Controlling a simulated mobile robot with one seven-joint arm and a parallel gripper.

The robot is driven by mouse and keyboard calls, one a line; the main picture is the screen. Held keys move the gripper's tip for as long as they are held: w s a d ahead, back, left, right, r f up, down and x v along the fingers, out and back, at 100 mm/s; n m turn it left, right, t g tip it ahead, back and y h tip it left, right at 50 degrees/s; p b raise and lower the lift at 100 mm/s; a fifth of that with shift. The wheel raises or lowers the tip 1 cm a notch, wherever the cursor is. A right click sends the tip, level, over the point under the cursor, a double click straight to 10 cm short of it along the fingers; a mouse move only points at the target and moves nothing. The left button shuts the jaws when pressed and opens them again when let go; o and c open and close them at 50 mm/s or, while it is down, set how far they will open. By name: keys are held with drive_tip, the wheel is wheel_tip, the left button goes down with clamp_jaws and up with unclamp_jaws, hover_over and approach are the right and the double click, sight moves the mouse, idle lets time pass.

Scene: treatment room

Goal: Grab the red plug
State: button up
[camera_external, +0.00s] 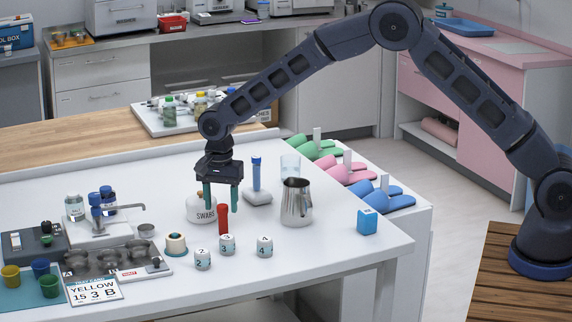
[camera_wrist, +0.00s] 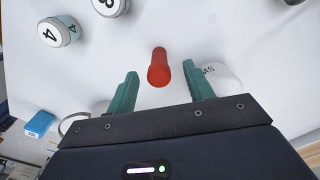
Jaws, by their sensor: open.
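The red plug (camera_external: 223,219) stands upright on the white table (camera_external: 330,247), just in front of the white swabs jar (camera_external: 197,207). My gripper (camera_external: 221,208) points down over this spot, with its green fingers apart. In the wrist view the red plug (camera_wrist: 159,67) lies ahead of the open fingers (camera_wrist: 160,82), roughly centred between them, and nothing is held. In the external view the plug shows close by the right finger; I cannot tell the exact gap.
A metal pitcher (camera_external: 297,203) and a blue-topped tool on a white base (camera_external: 257,184) stand to the right. A blue block (camera_external: 367,221) sits near the right edge. Metal cups (camera_external: 104,261) are at left.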

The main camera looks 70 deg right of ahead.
sight(223, 220)
drive_tip(key=shift+s+d+f, duration=0.1)
drive_tip(key=shift+f, duration=1.35)
drive_tip(key=shift+d+f, duration=0.1)
drive_tip(key=shift+f, duration=1.35)
drive_tip(key=shift+c, duration=0.4)
drive_tip(key=c, duration=1)
